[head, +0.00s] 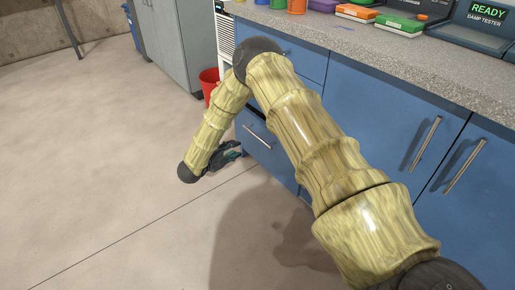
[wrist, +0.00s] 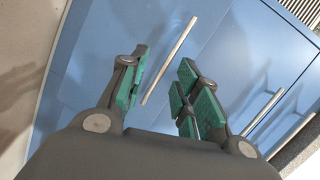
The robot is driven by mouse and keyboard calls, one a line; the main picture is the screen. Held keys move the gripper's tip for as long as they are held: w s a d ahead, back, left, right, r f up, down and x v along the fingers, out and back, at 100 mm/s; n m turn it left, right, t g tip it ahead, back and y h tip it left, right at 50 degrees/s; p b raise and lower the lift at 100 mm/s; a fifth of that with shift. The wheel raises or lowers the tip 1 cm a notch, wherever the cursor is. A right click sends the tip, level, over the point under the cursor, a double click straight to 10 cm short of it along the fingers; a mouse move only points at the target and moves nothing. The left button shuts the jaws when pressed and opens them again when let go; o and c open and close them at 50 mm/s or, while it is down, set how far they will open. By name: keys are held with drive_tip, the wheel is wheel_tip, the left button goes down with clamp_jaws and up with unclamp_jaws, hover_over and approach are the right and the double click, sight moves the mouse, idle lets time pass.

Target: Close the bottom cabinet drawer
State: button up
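The bottom cabinet drawer (head: 274,154) is blue with a straight metal handle (head: 258,136). A dark gap along its top edge shows that it stands partly open. My gripper (head: 228,154) is low, in front of the drawer's left part, and my arm hides some of the cabinet. In the wrist view my gripper (wrist: 160,98) is open and empty, its green-padded fingers facing the blue front. A handle (wrist: 170,60) shows between and beyond the fingers; contact cannot be told. Another handle (wrist: 263,112) lies to the right.
The upper drawer (head: 302,58) looks shut. Cabinet doors (head: 390,105) with long handles are at the right, under a speckled countertop (head: 380,50) holding bins and a tester. A red bucket (head: 208,84) and grey cabinet (head: 180,40) stand behind. The floor (head: 90,150) at left is clear.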

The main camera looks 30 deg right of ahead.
sight(257, 136)
drive_tip(key=shift+w+d+f+m+g+h+b, duration=0.2)
drive_tip(key=shift+d+m+g+b, duration=0.55)
drive_tip(key=shift+d, duration=1.45)
drive_tip(key=shift+w+d+r+m+g+h+b, duration=0.15)
drive_tip(key=shift+w+d+m+g+b, duration=0.3)
drive_tip(key=shift+d+m+b, duration=1.2)
drive_tip(key=shift+w+d+f+m+g+h+b, duration=0.25)
drive_tip(key=shift+d+g+b, duration=0.3)
drive_tip(key=shift+d, duration=2.2)
clamp_jaws()
